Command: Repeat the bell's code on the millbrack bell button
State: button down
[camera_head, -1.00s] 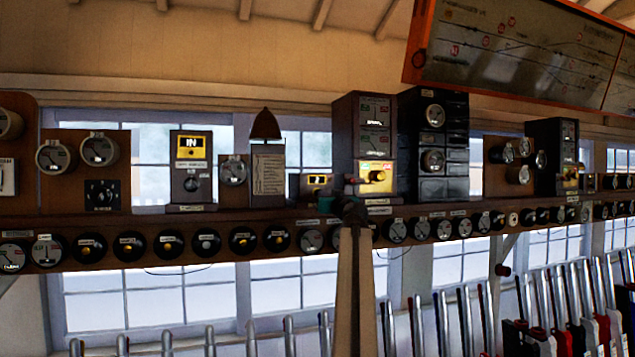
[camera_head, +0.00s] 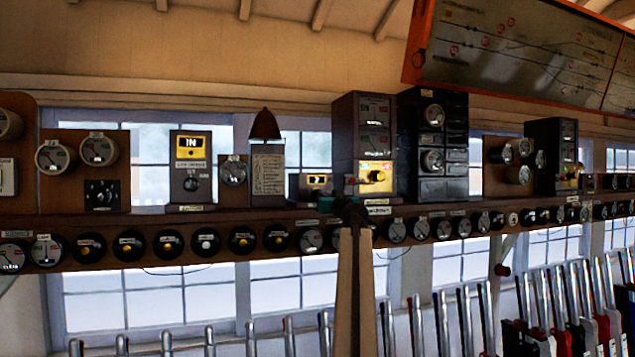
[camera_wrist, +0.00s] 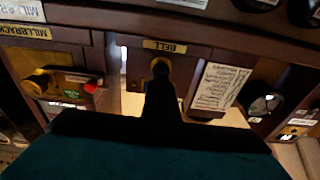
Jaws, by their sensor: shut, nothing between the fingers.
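The bell button (camera_wrist: 160,64) is a small brass-coloured plunger under a yellow BELL label in the wrist view, which is upside down. My gripper (camera_wrist: 160,78) is shut and empty, its dark fingertips lined up with the button. They overlap its lower part in the picture; I cannot tell whether they touch it. In the head view the small button box (camera_head: 316,181) with a yellow label stands on the shelf, just left of the Millbrack instrument (camera_head: 375,172). My arm partly hides that area. The bell (camera_head: 265,125) sits above a written card (camera_head: 268,174).
A dial (camera_head: 233,171) stands left of the card.

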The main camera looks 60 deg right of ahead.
jog(key=shift+w+d, duration=0.15)
jog(key=shift+w, duration=0.05)
jog(key=shift+w+d+b, duration=0.15)
jog(key=shift+w+b, duration=0.15)
jog(key=shift+b, duration=0.1)
jog(key=shift+w+d+b, duration=0.25)
jog(key=shift+w+b, duration=0.05)
jog(key=shift+w, duration=0.05)
jog(key=shift+b+v, duration=0.5)
jog(key=shift+v, duration=0.3)
jog(key=shift+w+d+r, duration=0.1)
dwell(0.3)
jog(key=shift+w+d, duration=0.2)
jog(key=shift+w, duration=0.1)
